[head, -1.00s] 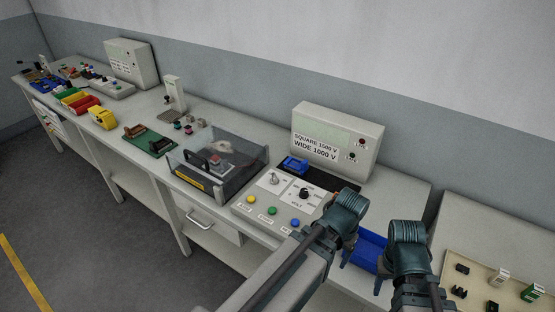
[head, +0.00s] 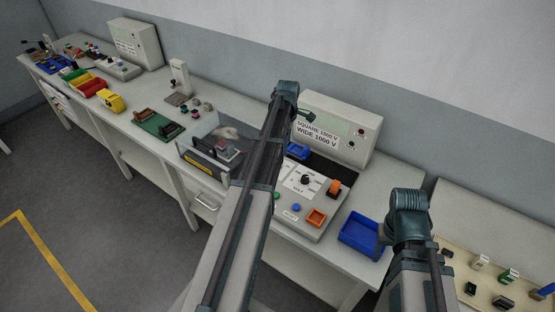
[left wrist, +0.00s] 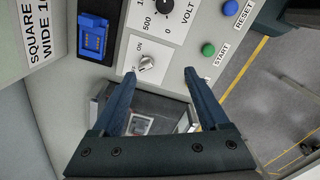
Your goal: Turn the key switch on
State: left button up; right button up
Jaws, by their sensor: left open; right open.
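The key switch (left wrist: 146,63) shows in the left wrist view on the grey control panel (left wrist: 165,52), beside an ON mark. In the head view my left arm hides it. My left gripper (left wrist: 160,73) is open and empty, its fingertips close to the key switch, which lies between and slightly beyond them. In the head view the left gripper (head: 305,113) hangs above the panel, mostly hidden by its own wrist. My right gripper (head: 388,260) is low at the right, beside the blue tray, and only partly visible.
A voltage knob (head: 305,180), an orange switch (head: 334,187) and a green button (left wrist: 208,49) are on the panel. A blue connector (head: 298,151) lies behind it. A clear-covered box (head: 198,160) adjoins the panel at left. A blue tray (head: 362,236) stands at right.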

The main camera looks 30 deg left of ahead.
pick_arm(q)
jog(key=w+a+n, duration=0.2)
jog(key=a+n, duration=0.2)
jog(key=a, duration=0.1)
notch_tip(320, 180, down, 14)
jog(key=b, duration=1.4)
jog(key=shift+w+r, duration=0.1)
jog(key=shift+w, duration=0.05)
grip_shut()
